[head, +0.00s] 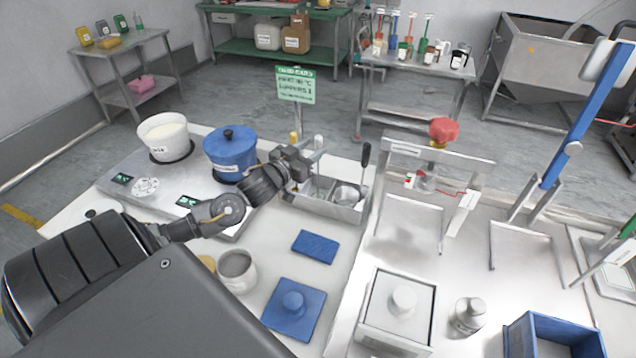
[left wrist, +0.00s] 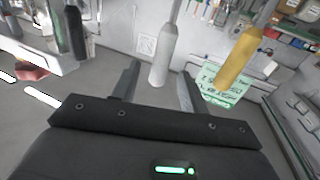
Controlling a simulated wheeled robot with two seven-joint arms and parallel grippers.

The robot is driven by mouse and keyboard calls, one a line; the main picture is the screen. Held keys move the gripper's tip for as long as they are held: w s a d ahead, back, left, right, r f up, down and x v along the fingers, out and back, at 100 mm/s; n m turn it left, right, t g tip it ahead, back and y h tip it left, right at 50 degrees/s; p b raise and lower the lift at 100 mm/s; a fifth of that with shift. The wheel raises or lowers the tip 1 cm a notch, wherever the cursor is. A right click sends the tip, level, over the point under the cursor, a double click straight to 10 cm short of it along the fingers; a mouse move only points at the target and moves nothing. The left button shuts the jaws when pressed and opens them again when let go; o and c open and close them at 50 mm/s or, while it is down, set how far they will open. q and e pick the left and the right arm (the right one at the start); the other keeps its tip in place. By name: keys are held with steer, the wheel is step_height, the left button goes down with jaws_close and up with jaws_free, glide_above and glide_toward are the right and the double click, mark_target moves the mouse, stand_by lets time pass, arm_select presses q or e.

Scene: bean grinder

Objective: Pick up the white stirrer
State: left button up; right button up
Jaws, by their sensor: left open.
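The white stirrer (head: 319,141) stands handle-up in a metal holder tray (head: 345,212); its lower part is hidden. In the left wrist view its pale handle (left wrist: 161,58) lies between my two finger lines. My left gripper (head: 313,158) is open at the holder's back left, beside the white handle; the left wrist view shows its fingers (left wrist: 158,88) apart on either side of the handle. I cannot tell whether either finger touches it. My right gripper is not in view.
A yellow-handled tool (head: 294,138) stands close to the left of the white one, and a black-handled tool (head: 366,153) to the right. A blue pot (head: 230,158) and a white pot (head: 163,140) sit on the hotplate. A green sign (head: 296,85) stands behind.

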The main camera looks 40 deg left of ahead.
mark_target(316, 145)
arm_select(q)
steer(key=w, duration=0.3)
steer(key=shift+w+p, duration=0.3)
steer(key=shift+p, duration=0.05)
steer(key=shift+s, duration=0.1)
jaws_close()
